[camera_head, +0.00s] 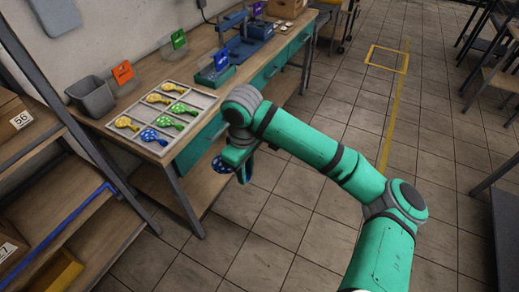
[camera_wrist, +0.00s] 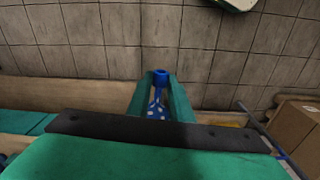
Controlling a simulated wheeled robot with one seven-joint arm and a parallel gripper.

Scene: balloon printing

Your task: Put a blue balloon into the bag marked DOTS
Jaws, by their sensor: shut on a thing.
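My gripper (camera_wrist: 157,98) is shut on a blue balloon (camera_wrist: 158,84), whose neck stands up between the fingers; pale spots show on its lower part. In the head view my gripper (camera_head: 243,170) is off the workbench's front side, apart from the tray, with the blue balloon (camera_head: 219,164) partly hidden behind it. Another blue balloon with spots (camera_head: 151,136) lies in the tray. Small bags or holders with coloured labels stand along the bench: orange (camera_head: 122,73), green (camera_head: 179,40), blue (camera_head: 221,60) and purple (camera_head: 257,9). I cannot read which is marked DOTS.
The divided tray (camera_head: 193,122) holds several yellow and green balloons on the workbench (camera_head: 136,93). A grey bin (camera_head: 91,97) stands behind it. A blue device (camera_head: 245,48) stands further along. Shelves with boxes (camera_head: 14,118) are at left. The tiled floor (camera_head: 300,215) is open.

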